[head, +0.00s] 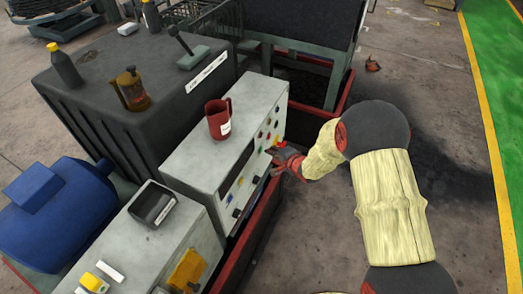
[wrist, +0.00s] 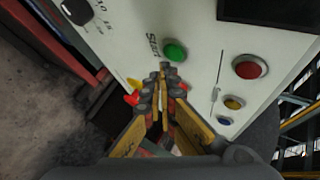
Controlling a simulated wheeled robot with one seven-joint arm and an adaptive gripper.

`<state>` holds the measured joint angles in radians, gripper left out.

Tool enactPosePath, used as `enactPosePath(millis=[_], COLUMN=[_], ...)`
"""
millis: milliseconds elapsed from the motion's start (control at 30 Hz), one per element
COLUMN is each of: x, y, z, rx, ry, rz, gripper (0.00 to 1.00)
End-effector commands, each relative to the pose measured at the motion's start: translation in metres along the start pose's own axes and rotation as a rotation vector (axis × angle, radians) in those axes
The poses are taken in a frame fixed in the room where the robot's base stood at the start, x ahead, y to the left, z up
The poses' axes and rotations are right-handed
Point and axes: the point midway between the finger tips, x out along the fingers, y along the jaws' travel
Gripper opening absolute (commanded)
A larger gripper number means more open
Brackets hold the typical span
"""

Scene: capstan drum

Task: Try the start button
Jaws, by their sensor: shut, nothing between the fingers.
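The start button is a round green button (wrist: 175,53) beside the word START on a pale control panel (wrist: 203,50) in the wrist view. My gripper (wrist: 165,68) is shut and empty. Its fingertips point at the panel just below the green button in the picture; I cannot tell whether they touch it. In the head view my gripper (head: 274,152) is at the right-hand face of the grey control cabinet (head: 190,150). The buttons there are too small to tell which is the start button.
A larger red button (wrist: 249,67) sits right of the green one, with yellow and blue buttons below it. A dial (wrist: 76,11) is at upper left. A red mug (head: 218,120) stands on the cabinet. Open floor lies to the right.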

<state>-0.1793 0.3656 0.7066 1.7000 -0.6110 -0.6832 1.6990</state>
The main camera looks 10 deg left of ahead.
Motion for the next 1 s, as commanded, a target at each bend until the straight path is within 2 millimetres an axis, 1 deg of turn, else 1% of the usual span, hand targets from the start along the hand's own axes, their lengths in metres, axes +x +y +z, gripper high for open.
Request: enactPosePath(millis=[1000], x=[0.0056], y=[-0.0046], z=[0.0047], rx=[0.000], ry=[0.000], rz=[0.000], gripper=[0.00])
